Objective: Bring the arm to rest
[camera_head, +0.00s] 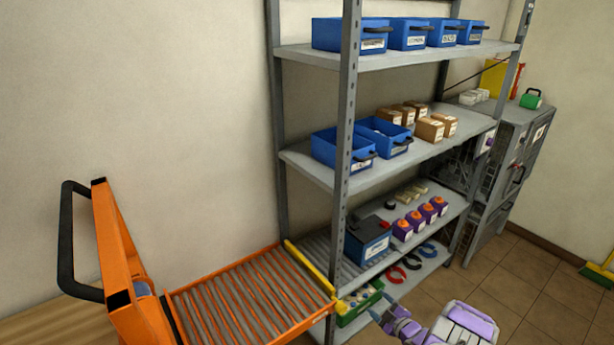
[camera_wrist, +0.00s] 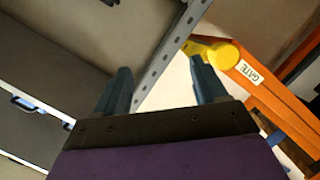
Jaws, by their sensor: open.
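My gripper (camera_head: 382,312) is at the lower middle of the head view, in front of the shelf rack's lower right side of the upright. In the wrist view my gripper (camera_wrist: 160,85) shows two dark fingers spread apart with nothing between them. Behind the fingers stand a grey perforated rack post (camera_wrist: 172,52) and a yellow part (camera_wrist: 215,52) beside an orange bar labelled GATE (camera_wrist: 262,82). My purple and white arm shows at the bottom of the head view.
A grey shelf rack (camera_head: 345,100) holds blue bins (camera_head: 345,150), brown boxes, purple-and-orange items and a dark battery (camera_head: 367,243). An orange roller cart (camera_head: 240,300) with a yellow gate bar (camera_head: 308,268) adjoins it.

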